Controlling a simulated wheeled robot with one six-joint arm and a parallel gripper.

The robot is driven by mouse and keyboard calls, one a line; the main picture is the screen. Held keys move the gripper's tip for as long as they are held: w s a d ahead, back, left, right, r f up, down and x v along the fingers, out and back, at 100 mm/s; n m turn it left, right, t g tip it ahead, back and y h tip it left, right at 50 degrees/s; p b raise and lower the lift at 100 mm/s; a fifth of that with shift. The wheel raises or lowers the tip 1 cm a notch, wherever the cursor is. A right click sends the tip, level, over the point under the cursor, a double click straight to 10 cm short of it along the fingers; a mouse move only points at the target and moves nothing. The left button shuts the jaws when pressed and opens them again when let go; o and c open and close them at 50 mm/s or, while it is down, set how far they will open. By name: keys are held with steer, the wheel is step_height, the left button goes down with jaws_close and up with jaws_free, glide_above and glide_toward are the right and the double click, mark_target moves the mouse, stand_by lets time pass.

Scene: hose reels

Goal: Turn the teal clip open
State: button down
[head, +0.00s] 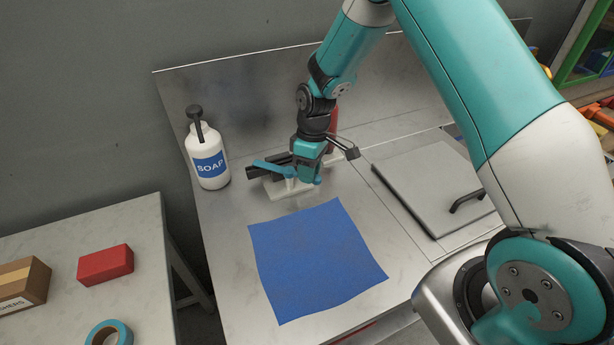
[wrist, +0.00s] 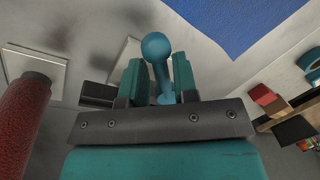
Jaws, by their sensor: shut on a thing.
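The teal clip (head: 270,168) sits on a pale base plate (head: 284,189) on the metal counter, behind the blue cloth. In the head view its lever sticks out to the left of my gripper (head: 308,178). In the wrist view the clip's rounded knob end (wrist: 156,46) and its stem show between my two fingers (wrist: 157,85). My gripper is shut on the teal clip from above. The lower part of the clip is hidden by my fingers and the gripper body.
A soap bottle (head: 207,155) stands left of the clip, and a blue cloth (head: 315,258) lies in front. A red cylinder (wrist: 24,125) stands close beside my gripper. A grey lid with a dark handle (head: 432,185) is on the right. A side table (head: 150,240) holds a red block.

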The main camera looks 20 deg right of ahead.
steer(key=n, duration=0.1)
steer(key=w+n+b, duration=0.1)
steer(key=n, duration=0.1)
steer(key=w+d+n, duration=0.1)
steer(key=shift+n+h, duration=0.4)
steer(key=shift+w+d+n+g+h+b, duration=0.15)
steer(key=shift+w+n+b, duration=0.3)
steer(key=shift+n, duration=0.65)
steer(key=shift+w+n+g+h+b, duration=0.2)
steer(key=shift+w+n, duration=0.3)
steer(key=shift+n, duration=0.6)
steer(key=shift+r, duration=0.1)
steer(key=c, duration=1.1)
jaws_free()
steer(key=b+v, duration=0.2)
steer(key=v, duration=1.5)
steer(key=shift+r, duration=0.2)
